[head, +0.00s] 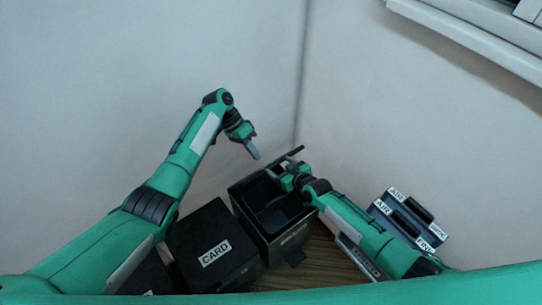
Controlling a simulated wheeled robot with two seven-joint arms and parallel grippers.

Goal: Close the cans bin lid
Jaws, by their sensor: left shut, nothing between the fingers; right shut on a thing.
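The open black bin (288,243) stands in the corner, in the middle of the head view; its label cannot be read, so I cannot confirm it is the cans bin. Its dark inside shows. Its lid (247,180) is raised along the back edge, seen nearly edge-on. My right gripper (279,170) reaches over the bin from the right and is shut on the lid near its right end; the exact contact is partly hidden by the gripper. My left gripper (255,153) is shut and empty, in the air behind and left of the lid.
A closed black bin labelled CARD (213,254) stands just left of the open bin, with another dark bin (148,277) further left, partly behind my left arm. Labelled dark boxes (408,218) are at the right. Walls rise close behind; wooden floor shows in front.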

